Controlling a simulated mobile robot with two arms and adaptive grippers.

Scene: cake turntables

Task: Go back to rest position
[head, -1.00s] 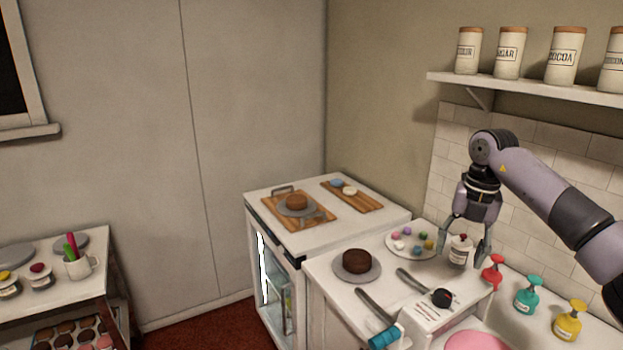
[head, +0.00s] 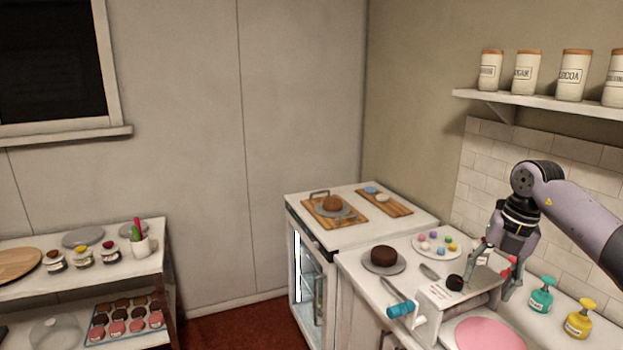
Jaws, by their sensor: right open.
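My right gripper (head: 492,277) is open, its fingers pointing down over the right-hand counter (head: 358,268). Its arm comes in from the right edge. One finger is beside the dispensing machine with the black knob (head: 454,283), and the other is near the red pump bottle (head: 511,263), which it partly covers. I see nothing clearly held between the fingers; the small jar seen there earlier cannot be clearly made out. My left gripper is not in view.
A chocolate cake (head: 383,254) on a grey plate and a plate of coloured balls (head: 421,246) stand left of the gripper. Teal (head: 541,294) and yellow (head: 579,318) pump bottles stand to the right. A shelf (head: 540,101) with canisters hangs above. Red floor (head: 245,329) is free between the furniture.

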